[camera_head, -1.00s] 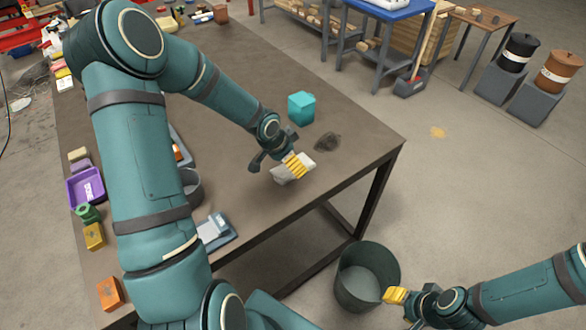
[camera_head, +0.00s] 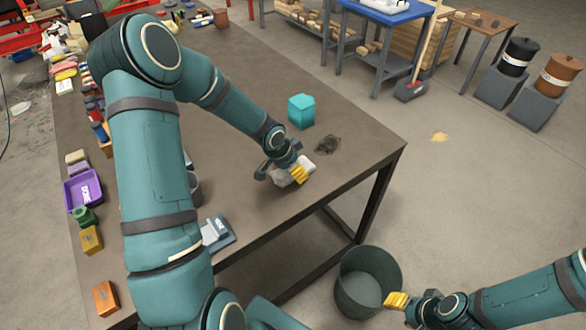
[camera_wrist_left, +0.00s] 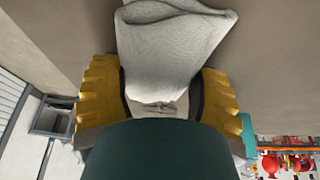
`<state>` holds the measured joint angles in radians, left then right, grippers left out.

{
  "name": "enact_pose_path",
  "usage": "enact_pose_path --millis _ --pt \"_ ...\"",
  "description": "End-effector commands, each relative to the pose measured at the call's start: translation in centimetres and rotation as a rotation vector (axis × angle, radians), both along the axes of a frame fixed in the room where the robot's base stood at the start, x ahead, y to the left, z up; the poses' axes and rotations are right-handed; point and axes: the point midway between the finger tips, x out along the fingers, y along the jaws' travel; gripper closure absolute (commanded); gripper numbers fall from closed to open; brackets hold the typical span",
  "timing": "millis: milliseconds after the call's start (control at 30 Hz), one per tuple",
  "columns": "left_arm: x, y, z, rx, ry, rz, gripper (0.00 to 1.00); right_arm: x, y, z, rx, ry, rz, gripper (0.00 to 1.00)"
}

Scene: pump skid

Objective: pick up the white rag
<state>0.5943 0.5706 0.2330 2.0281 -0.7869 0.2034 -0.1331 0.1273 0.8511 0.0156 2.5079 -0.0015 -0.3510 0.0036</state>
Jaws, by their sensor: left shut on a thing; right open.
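In the left wrist view the rag (camera_wrist_left: 172,50) runs between the two yellow finger pads (camera_wrist_left: 160,95). Part of the rag is hidden by the gripper in the head view. My right gripper (camera_head: 397,300) is open and empty, low at the right, beside the bin.
A grey-green bin (camera_head: 352,310) stands on the floor below the table edge. A purple tray (camera_head: 83,190) and small blocks line the left side.

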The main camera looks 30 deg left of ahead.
Motion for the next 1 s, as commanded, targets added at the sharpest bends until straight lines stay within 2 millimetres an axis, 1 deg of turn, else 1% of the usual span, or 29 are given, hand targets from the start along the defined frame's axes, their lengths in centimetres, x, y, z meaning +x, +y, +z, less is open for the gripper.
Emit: enact_pose_path --millis 67,167,400,533,700,967,1000 --pt "0.0 0.0 0.7 0.000 -0.002 0.000 0.71 0.0 0.0 0.3 0.000 0.001 0.000 0.53" --pt "0.1 0.1 2.2 0.001 -0.004 0.003 0.71 -0.1 0.0 0.9 0.000 0.003 0.000 0.53" --pt "0.0 0.1 6.9 0.001 -0.003 0.002 0.71 -0.2 0.0 2.5 0.001 0.006 0.000 0.53" --pt "0.0 0.0 8.8 0.001 -0.002 0.002 0.71 -0.1 0.0 3.0 0.001 0.002 -0.003 0.53" --pt "0.0 0.0 9.9 0.000 -0.001 0.001 0.71 0.1 0.0 3.3 -0.001 -0.001 -0.006 0.53" --pt "0.0 0.0 10.0 0.000 0.000 0.001 0.71 0.1 0.0 3.2 -0.001 -0.002 -0.006 0.53" --pt "0.0 0.0 9.9 0.000 0.000 0.000 0.41 0.1 0.0 3.2 -0.001 -0.002 -0.006 0.53"
